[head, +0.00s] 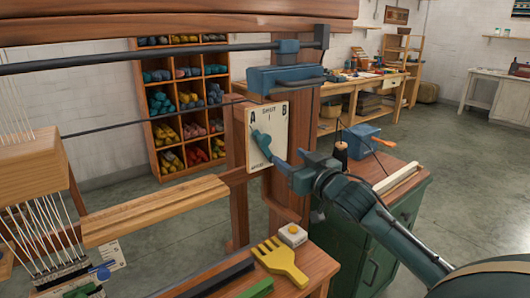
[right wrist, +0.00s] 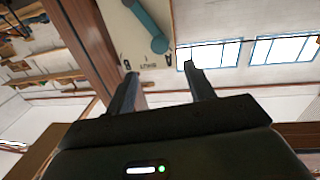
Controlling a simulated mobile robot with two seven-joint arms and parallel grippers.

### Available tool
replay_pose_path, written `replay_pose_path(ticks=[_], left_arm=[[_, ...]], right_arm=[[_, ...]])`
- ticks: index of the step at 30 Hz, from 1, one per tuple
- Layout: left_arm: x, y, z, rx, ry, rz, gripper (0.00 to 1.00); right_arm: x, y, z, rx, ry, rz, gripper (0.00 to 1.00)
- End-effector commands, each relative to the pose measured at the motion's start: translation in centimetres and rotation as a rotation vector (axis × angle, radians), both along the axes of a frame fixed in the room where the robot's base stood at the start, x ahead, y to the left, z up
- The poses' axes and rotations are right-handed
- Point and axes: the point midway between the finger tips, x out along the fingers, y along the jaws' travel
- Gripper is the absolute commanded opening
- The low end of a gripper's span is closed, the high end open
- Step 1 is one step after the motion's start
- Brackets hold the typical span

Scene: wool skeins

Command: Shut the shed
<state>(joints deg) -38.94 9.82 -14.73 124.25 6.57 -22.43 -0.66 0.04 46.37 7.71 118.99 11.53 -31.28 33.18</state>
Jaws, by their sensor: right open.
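A pale plate (head: 282,135) marked A at the left, SHUT in the middle and B at the right is fixed to a wooden post. A teal lever (head: 261,143) on it leans toward A. In the right wrist view the plate (right wrist: 125,25) appears upside down, with the lever (right wrist: 148,25) beyond my fingertips. My right gripper (head: 284,163) is open and empty, close to the plate's lower right; it also shows in the right wrist view (right wrist: 159,72). Whether a finger touches the lever I cannot tell. My left gripper is out of view. The shed itself is not clear.
A wooden beater bar (head: 155,210) and taut threads are at the left. A yellow comb (head: 280,261) and a white button box (head: 293,235) sit below the plate. A green cabinet (head: 352,235) stands right of the post. Shelves of skeins (head: 184,42) are behind.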

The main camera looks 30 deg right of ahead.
Motion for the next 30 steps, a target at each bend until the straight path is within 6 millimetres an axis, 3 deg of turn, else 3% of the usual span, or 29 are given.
replay_pose_path(ticks=[5,21,30], left_arm=[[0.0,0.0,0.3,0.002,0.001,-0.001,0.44],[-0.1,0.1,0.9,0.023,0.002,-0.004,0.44],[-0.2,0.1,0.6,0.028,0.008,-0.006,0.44]], right_arm=[[1.8,-0.2,0.4,0.002,-0.003,-0.002,0.54],[11.1,-0.5,0.2,0.0,0.0,-0.001,0.54],[12.9,-0.5,0.1,-0.002,0.001,0.0,0.54]])
